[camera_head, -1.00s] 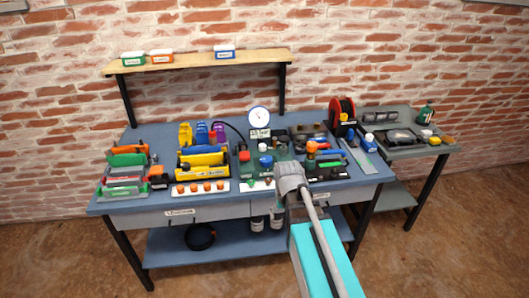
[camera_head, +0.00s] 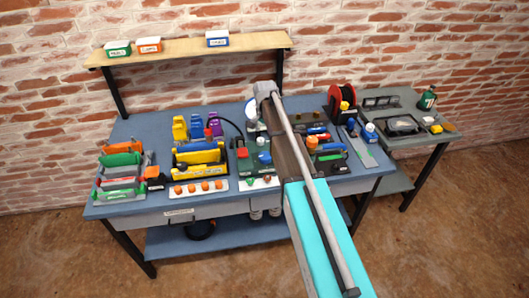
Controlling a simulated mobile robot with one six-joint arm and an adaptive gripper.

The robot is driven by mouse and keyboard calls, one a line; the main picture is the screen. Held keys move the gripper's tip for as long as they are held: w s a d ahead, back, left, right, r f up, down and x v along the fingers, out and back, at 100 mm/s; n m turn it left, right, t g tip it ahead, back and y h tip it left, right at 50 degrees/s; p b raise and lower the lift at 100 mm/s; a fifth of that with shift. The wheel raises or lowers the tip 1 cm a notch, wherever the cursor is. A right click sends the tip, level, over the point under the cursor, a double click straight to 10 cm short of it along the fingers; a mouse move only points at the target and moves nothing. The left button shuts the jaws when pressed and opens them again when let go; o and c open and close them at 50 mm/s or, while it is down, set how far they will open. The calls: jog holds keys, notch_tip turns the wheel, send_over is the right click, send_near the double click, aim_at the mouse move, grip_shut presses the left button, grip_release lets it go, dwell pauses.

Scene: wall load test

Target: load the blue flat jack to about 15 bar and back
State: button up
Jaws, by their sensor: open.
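A blue upright piece (camera_head: 197,127) stands between a yellow one (camera_head: 180,129) and a purple one (camera_head: 214,124) at the back of the bench; I cannot tell whether it is the flat jack. A dark hose arches right from there. My gripper cannot be made out, hidden by the arm.
A yellow holder (camera_head: 200,157) and orange-knobbed strip (camera_head: 201,187) stand left of centre. Green and orange frames (camera_head: 121,170) fill the left end. A red reel (camera_head: 341,97) stands right. A shelf (camera_head: 190,53) holds labelled boxes. A side table (camera_head: 405,148) adjoins the bench.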

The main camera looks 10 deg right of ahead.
aim_at(265, 155)
jog(key=shift+f, duration=0.1)
dwell(0.3)
notch_tip(265, 155, down, 14)
jog(key=b, duration=1.4)
jog(key=shift+r, duration=0.2)
jog(key=shift+s, duration=0.1)
jog(key=c, duration=0.9)
jog(key=shift+c, duration=0.2)
